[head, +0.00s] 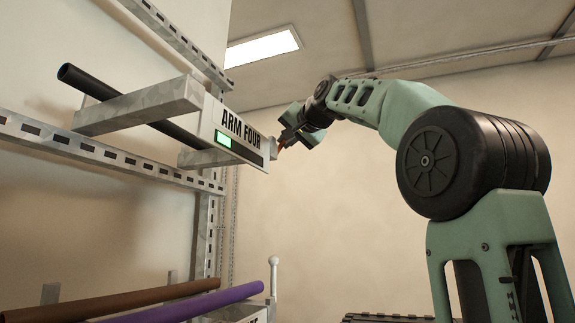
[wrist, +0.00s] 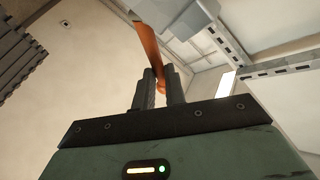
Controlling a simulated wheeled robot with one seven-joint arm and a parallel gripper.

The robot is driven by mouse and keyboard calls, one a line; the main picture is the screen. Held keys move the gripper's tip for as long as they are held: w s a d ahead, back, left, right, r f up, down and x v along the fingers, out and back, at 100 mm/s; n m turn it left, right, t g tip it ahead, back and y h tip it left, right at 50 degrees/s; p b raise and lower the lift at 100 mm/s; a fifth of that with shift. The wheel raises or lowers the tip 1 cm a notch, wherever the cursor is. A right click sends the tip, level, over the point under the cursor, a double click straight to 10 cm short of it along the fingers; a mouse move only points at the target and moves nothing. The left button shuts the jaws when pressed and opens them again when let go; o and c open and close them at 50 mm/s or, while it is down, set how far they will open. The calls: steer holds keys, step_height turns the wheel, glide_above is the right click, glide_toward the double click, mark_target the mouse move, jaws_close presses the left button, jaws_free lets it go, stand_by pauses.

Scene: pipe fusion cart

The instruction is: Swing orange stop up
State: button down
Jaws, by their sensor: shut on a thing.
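The orange stop (wrist: 148,45) shows in the wrist view as a flat orange piece reaching from a grey metal end (wrist: 180,15) down between my fingers. My gripper (wrist: 160,88) is shut on it near its lower end. In the head view the orange stop (head: 281,145) is a small sliver beside the end of the rack arm labelled "ARM FOUR" (head: 238,131). My gripper (head: 289,137) is just right of that arm's end, and my arm largely hides the stop there.
A black pipe (head: 85,82) lies across the ARM FOUR brackets. A green light (head: 223,139) is lit on the label plate. Below, a brown pipe (head: 130,299) and a purple pipe (head: 210,300) lie near a white-knobbed upright post (head: 273,262).

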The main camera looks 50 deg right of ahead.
steer(key=shift+s+a+f+n+t+b, duration=0.1)
steer(key=shift+a+n+t+b, duration=0.25)
steer(key=shift+b, duration=0.6)
steer(key=shift+s+a+r+n+t+b, duration=0.15)
steer(key=shift+r+n+t+b, duration=0.25)
steer(key=shift+b, duration=0.25)
steer(key=shift+f, duration=0.1)
steer(key=shift+s+a+r+n+t+h+b, duration=0.2)
steer(key=shift+a+n+t+h+b, duration=0.35)
steer(key=shift+n+b, duration=0.75)
steer(key=shift+m, duration=0.35)
